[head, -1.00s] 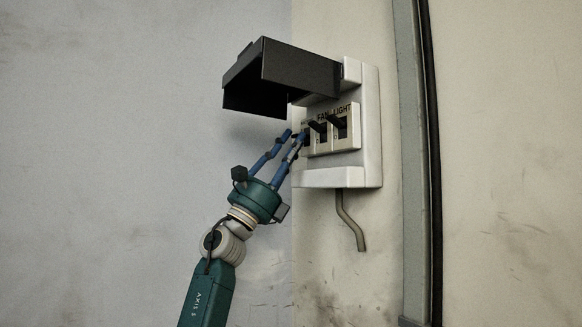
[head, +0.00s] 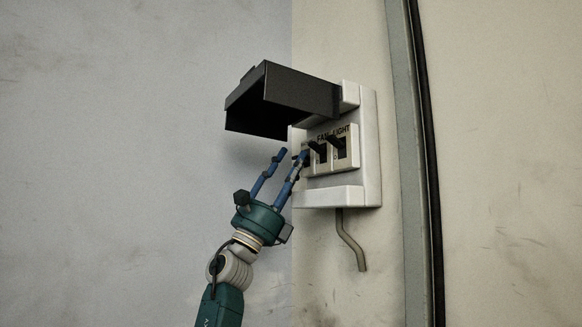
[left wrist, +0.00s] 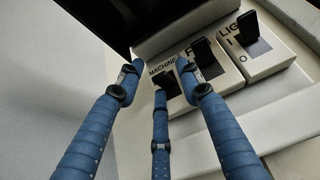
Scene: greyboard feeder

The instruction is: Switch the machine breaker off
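The machine breaker (left wrist: 172,84), a black toggle under a MACHINE label, is the leftmost of three switches in the white box. In the head view my left gripper's fingers mostly hide it. My left gripper (head: 293,155) is at the box's left side, fingers spread, holding nothing. In the left wrist view its three blue fingers (left wrist: 158,76) stand apart around the machine breaker, the middle fingertip just below its label. Whether any finger touches the toggle, and its exact position, I cannot tell. My right gripper is out of view.
The fan switch (head: 316,147) and light switch (head: 337,143) sit close to the right of the machine breaker. A black cover (head: 290,90) is raised above the switches. The white box (head: 368,150) is on the wall, with a conduit (head: 350,243) below.

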